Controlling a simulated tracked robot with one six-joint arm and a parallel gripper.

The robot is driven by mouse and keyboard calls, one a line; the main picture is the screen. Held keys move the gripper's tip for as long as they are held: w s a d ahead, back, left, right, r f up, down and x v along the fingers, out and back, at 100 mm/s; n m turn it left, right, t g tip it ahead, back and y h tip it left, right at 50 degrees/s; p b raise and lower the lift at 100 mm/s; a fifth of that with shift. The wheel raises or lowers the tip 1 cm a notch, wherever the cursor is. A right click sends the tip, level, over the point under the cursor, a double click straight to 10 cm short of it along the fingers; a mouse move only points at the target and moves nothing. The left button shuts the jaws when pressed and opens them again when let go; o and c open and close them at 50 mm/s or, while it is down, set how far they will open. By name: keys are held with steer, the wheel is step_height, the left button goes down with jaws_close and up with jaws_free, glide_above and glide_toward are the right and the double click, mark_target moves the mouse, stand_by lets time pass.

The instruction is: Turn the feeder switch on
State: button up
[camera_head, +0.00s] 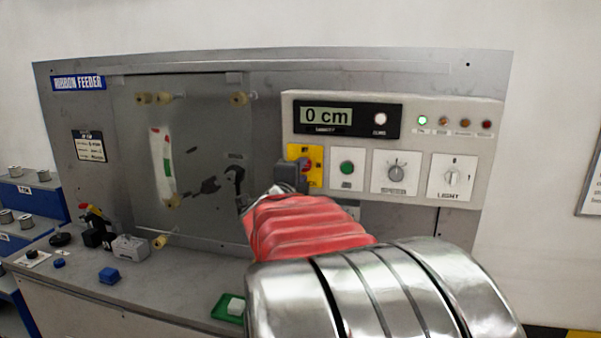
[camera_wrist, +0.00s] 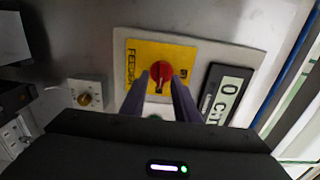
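The feeder switch is a red rotary knob (camera_wrist: 160,70) on a yellow plate (camera_wrist: 183,57), lettered "FEEDER" along one side, in the wrist view. In the head view the yellow plate (camera_head: 315,157) sits on the light control panel, with the knob (camera_head: 304,164) partly hidden by my gripper (camera_head: 291,174). In the wrist view the two dark fingers of my gripper (camera_wrist: 159,80) are apart, pointing at the plate, with the knob between their tips. I cannot tell whether they touch it.
Right of the switch are a green button (camera_head: 347,168), a speed dial (camera_head: 396,173) and a light switch (camera_head: 452,177). A display (camera_head: 326,116) above reads "0 cm", and a green lamp (camera_head: 423,120) is lit.

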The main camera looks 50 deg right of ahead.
steer(key=v, duration=1.2)
steer(key=shift+s+a, duration=0.15)
steer(key=shift+a, duration=0.1)
steer(key=shift+f, duration=0.1)
steer(key=w+a+f+n+t+y, duration=0.3)
steer(key=w+a+f+n+y, duration=0.25)
steer(key=a+n, duration=0.35)
steer(key=w+a+f+n+t+y, duration=0.2)
steer(key=w+a+f+n+y, duration=0.2)
steer(key=a+f+n+y, duration=0.45)
steer(key=s+a+f+n+g+y, duration=0.1)
steer(key=s+a+f+n+g, duration=0.2)
steer(key=s+a+n, duration=0.4)
steer(key=s+a+f+n+g+y, duration=0.1)
steer(key=s+a+f+n+g, duration=0.2)
steer(key=s+a+n, duration=0.4)
steer(key=shift+s+a+y, duration=0.3)
steer(key=shift+s+a, duration=1.4)
steer(key=shift+a, duration=0.7)
